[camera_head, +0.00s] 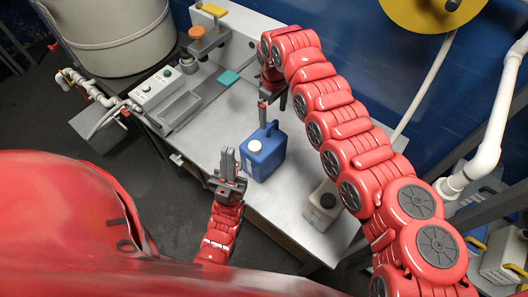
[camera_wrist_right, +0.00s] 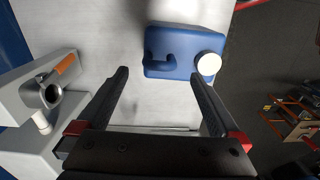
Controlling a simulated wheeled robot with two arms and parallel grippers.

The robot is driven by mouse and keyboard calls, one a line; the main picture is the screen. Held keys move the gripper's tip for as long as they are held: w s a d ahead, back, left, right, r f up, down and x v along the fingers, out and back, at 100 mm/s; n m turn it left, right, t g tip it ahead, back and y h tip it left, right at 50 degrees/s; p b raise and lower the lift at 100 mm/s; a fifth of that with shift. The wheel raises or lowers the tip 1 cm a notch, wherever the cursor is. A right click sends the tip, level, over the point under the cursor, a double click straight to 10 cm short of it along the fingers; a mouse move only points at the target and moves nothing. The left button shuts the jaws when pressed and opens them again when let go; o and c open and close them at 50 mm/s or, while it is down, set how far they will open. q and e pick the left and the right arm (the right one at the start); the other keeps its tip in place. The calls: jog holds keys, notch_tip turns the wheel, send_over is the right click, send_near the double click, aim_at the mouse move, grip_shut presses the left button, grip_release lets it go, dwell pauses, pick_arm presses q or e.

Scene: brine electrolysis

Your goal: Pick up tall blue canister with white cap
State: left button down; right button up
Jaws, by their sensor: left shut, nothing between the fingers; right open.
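The tall blue canister (camera_head: 264,156) with its white cap (camera_head: 254,146) stands upright on the pale table, near its front edge. In the right wrist view the canister (camera_wrist_right: 172,62) lies beyond the fingertips, its white cap (camera_wrist_right: 208,63) at the right. My right gripper (camera_wrist_right: 160,80) is open and empty, with the canister ahead of its fingers and not between them. In the head view the right gripper (camera_head: 264,100) is partly hidden by its arm, behind the canister. My left gripper (camera_head: 228,163) is shut and empty, just left of the canister.
A beige jug (camera_head: 322,206) with a dark cap stands on the table (camera_head: 290,221) at the right. A blue wall closes the back.

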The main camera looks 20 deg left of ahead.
aim_at(273, 122)
jog(key=shift+f, duration=0.15)
notch_tip(273, 122, down, 2)
jog(key=shift+s+p, duration=0.1)
jog(key=shift+p, duration=1.15)
notch_tip(273, 122, down, 2)
jog(key=shift+f, duration=0.55)
jog(key=shift+c, duration=0.2)
grip_shut()
